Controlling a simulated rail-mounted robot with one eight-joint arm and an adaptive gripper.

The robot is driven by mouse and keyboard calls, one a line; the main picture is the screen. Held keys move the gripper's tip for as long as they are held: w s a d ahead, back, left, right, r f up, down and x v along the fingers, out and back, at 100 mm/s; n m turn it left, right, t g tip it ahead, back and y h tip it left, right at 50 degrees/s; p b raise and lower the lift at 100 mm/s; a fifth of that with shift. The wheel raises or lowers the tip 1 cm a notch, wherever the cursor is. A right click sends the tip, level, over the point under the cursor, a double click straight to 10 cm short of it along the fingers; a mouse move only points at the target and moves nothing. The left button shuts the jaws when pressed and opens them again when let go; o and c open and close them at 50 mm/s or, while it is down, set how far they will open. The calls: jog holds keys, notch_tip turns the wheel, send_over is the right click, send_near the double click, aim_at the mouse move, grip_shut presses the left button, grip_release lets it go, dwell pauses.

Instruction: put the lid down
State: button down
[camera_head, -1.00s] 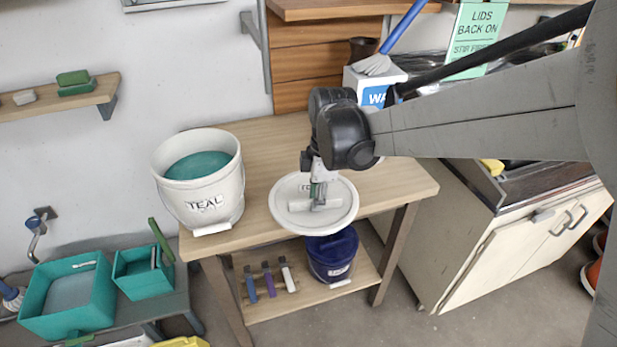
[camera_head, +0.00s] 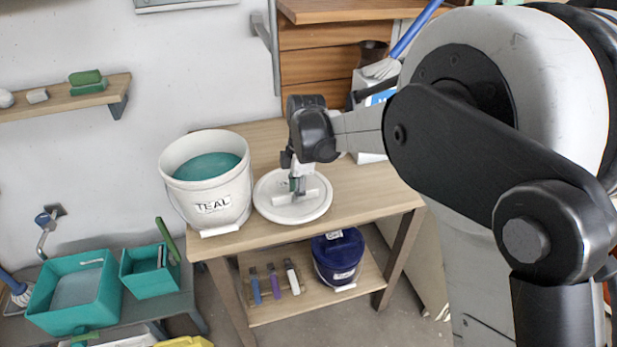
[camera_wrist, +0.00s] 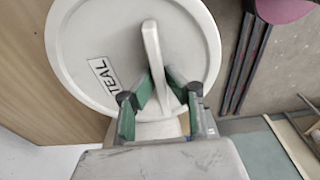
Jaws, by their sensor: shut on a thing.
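The white round lid (camera_head: 266,204) is at the table's front right of the TEAL bucket in the head view. My gripper (camera_head: 298,192) is shut on the lid's raised handle. In the wrist view the lid (camera_wrist: 95,40) shows its TEAL label, and my gripper's green fingers (camera_wrist: 160,92) close on both sides of the upright handle (camera_wrist: 153,50). The white TEAL bucket (camera_head: 212,208) stands open with teal glaze inside, close to the lid's left edge. I cannot tell whether the lid rests on the wooden table (camera_head: 360,205) or hovers just over it.
A dark blue lidded bucket (camera_head: 335,262) and several small tools (camera_head: 274,284) are on the shelf below. Teal bins (camera_head: 75,290) stand at lower left. A white box stands at the table's back right. Bare tabletop shows to the lid's right. My arm hides the right side.

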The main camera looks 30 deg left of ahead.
jog(key=shift+w+a+f, duration=0.4)
jog(key=shift+w+a, duration=0.2)
jog(key=shift+a, duration=0.05)
jog(key=shift+w+a+f, duration=0.7)
jog(key=shift+a+f, duration=0.1)
jog(key=shift+f, duration=0.15)
jog(key=shift+f, duration=0.1)
jog(key=c, duration=1.8)
grip_release()
jog(key=shift+o, duration=0.2)
notch_tip(320, 180, up, 12)
jog(key=w+d, duration=0.1)
